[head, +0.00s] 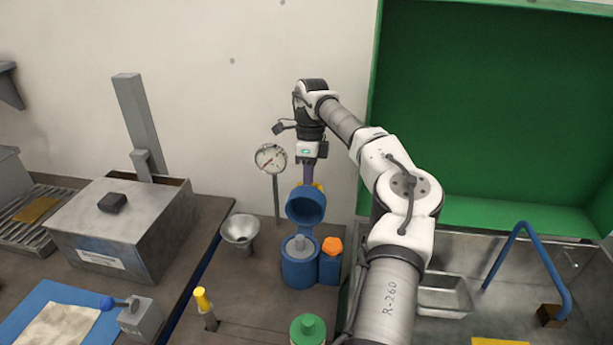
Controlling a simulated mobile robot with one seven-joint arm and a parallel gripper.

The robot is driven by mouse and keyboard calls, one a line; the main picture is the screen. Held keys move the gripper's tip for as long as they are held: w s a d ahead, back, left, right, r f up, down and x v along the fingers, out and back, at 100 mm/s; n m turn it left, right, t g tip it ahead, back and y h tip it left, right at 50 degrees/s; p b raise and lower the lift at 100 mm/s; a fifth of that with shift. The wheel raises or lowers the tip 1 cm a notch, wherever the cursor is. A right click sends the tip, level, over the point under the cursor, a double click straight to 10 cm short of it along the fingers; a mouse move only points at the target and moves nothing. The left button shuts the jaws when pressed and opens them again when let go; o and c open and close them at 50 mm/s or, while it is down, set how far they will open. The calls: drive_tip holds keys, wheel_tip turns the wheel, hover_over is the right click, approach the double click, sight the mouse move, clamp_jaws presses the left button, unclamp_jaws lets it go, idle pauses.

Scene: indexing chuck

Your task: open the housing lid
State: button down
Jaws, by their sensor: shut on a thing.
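The housing (299,272) is a blue cylinder on the bench, its top uncovered, with a grey round part (299,244) inside. The blue housing lid (306,215) stands steeply tilted up at the housing's back edge, its hollow dark inside facing the camera. A bit of yellow (319,186) shows at the lid's upper edge. My gripper (309,182) points down from above and is shut on the lid at this upper edge. The lid hides most of the fingertips, so the exact grip is not clear.
A blue block with an orange knob (332,246) adjoins the housing on the right. A dial gauge (271,158) on a post stands behind left, and a metal funnel (239,231) to the left. A yellow-topped handle (202,299) and a green-capped item (308,329) stand in front.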

drive_tip(key=shift+w+d+f, duration=0.15)
drive_tip(key=shift+w+f, duration=0.5)
drive_tip(key=shift+w, duration=0.05)
drive_tip(key=shift+w+r, duration=0.1)
drive_tip(key=shift+r, duration=0.05)
drive_tip(key=c, duration=1.6)
unclamp_jaws()
drive_tip(key=shift+o, duration=0.7)
wheel_tip(320, 180, up, 7)
drive_tip(key=w, duration=0.1)
drive_tip(key=shift+w+d+b, duration=0.15)
drive_tip(key=shift+w+b, duration=0.05)
drive_tip(key=shift+b, duration=0.1)
